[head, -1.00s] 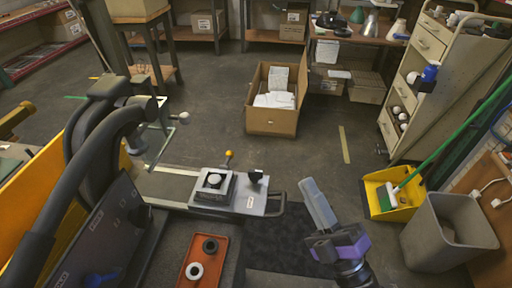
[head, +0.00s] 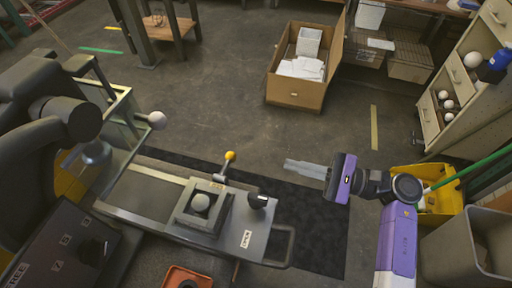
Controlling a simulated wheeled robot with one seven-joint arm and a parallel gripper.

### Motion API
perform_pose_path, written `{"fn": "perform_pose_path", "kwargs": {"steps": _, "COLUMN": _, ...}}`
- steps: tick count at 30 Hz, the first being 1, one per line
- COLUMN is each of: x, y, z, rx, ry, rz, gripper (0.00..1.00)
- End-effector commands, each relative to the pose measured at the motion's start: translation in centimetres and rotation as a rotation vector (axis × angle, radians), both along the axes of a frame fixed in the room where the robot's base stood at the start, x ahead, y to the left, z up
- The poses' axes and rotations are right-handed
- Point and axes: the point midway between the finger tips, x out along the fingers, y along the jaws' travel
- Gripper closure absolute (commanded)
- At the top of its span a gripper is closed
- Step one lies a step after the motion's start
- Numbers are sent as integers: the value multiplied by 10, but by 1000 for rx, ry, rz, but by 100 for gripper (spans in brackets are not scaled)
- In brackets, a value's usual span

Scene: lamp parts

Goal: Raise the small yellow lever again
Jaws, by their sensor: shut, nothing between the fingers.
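The small yellow lever (head: 229,157) has a yellow knob on a short stem and stands at the back edge of a grey metal fixture (head: 232,232). The stem leans slightly to the right and its knob points up. My gripper (head: 290,165) is to the right of the lever, pointing left toward it, with a clear gap between them. Its fingers are shut and empty. Nothing hides the lever.
A white-knobbed handle (head: 157,120) stands to the left. An open cardboard box (head: 296,92) is behind on clear floor. A yellow bin (head: 438,190) is at right.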

Motion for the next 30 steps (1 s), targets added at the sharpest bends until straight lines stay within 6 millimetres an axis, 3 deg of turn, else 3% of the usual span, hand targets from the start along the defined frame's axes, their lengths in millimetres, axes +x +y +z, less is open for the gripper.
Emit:
{"fn": "perform_pose_path", "kwargs": {"steps": 6, "x": -6, "y": 2, "z": -1, "rx": -34, "ry": -85, "rz": 20, "gripper": 100}}
{"fn": "perform_pose_path", "kwargs": {"steps": 19, "x": -4, "y": 8, "z": 0, "rx": -33, "ry": -88, "rz": 20, "gripper": 100}}
{"fn": "perform_pose_path", "kwargs": {"steps": 30, "x": 15, "y": 68, "z": 4, "rx": -32, "ry": -86, "rz": 22, "gripper": 100}}
